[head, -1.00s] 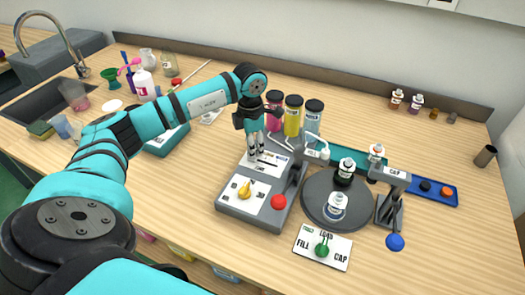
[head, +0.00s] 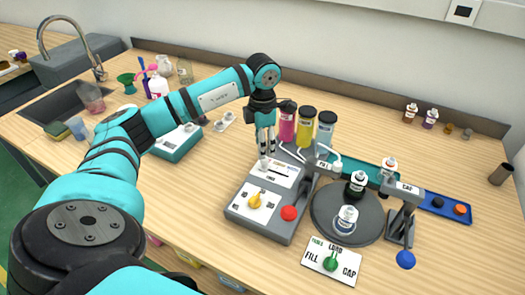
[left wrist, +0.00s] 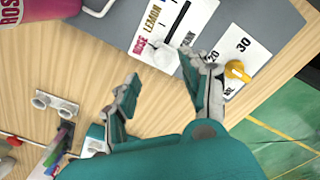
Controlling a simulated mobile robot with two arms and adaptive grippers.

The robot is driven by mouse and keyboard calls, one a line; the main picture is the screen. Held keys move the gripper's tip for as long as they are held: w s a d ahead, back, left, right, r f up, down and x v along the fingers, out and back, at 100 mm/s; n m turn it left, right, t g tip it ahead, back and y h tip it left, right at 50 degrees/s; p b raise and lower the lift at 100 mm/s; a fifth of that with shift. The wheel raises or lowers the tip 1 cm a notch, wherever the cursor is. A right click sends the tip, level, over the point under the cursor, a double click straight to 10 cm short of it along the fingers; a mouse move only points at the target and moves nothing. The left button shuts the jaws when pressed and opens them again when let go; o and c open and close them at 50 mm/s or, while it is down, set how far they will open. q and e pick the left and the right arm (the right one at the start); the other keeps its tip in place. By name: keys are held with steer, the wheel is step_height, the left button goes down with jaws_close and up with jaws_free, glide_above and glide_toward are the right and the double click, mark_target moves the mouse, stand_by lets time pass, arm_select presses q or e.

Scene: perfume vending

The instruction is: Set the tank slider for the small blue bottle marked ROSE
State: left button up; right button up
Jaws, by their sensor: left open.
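The slider panel (head: 281,172) is the white upper plate of the grey filling console. In the left wrist view it (left wrist: 170,25) reads ROSE, LEMON and a third, partly hidden name. A pale slider knob (left wrist: 164,56) seems to stand near the labels' lower end. My left gripper (head: 267,163) points down over this panel. Its open fingers (left wrist: 162,84) are apart near the knob, with nothing seen held. A small clear-and-blue bottle (head: 346,220) with a white cap stands on the turntable's front; its label is too small to read. My right gripper is not in view.
Pink (head: 287,124), yellow (head: 305,128) and blue-grey (head: 325,131) tanks stand behind the console. A yellow knob (head: 255,201) and red button (head: 290,213) sit at its front. The turntable (head: 322,212), CAP press (head: 404,205) and FILL/LOAD/CAP plate (head: 318,268) are to the right.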

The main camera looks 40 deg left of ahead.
arm_select(q)
step_height(320, 180, up, 8)
steer(key=shift+f, duration=0.25)
steer(key=shift+r, duration=0.1)
stand_by(0.4)
